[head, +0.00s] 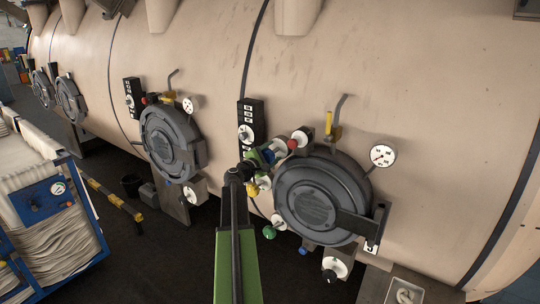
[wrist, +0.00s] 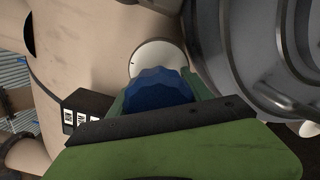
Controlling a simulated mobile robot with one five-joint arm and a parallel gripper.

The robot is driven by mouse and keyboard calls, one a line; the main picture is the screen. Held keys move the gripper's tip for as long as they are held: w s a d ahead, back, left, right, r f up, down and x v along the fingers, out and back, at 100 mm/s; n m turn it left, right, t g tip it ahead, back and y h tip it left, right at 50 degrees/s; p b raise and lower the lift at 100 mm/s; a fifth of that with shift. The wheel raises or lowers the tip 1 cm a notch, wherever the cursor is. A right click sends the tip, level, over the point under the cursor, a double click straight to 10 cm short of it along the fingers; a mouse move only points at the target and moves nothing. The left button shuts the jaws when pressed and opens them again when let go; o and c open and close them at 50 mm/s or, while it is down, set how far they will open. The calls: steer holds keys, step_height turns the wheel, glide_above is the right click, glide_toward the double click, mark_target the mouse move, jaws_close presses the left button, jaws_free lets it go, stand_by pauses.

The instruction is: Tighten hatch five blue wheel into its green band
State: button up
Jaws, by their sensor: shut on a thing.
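The hatch (head: 318,195) is a round dark grey door on the beige vessel, right of my gripper. My gripper (head: 256,161) is at the hatch's upper left. In the wrist view, a dark blue scalloped wheel (wrist: 158,88) sits between my green fingers, which are shut on it. A bit of blue (head: 268,156) shows at my gripper in the head view. A white dial plate (wrist: 157,56) with a small dark mark lies behind the wheel. Its lower part is hidden by the wheel and fingers, and I cannot make out a green band.
A red knob (head: 292,144), a yellow lever (head: 329,124) and a pressure gauge (head: 382,156) surround the hatch. A green knob (head: 269,232) is below my gripper. A black panel (head: 251,118) is just above it. Another hatch (head: 170,143) and a blue-framed cart (head: 50,205) stand left.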

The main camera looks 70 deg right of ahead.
steer(key=n, duration=0.4)
steer(key=shift+d+r+n, duration=0.1)
steer(key=shift+n, duration=2.2)
steer(key=o, duration=1.4)
steer(key=shift+w, duration=0.1)
steer(key=shift+s, duration=0.2)
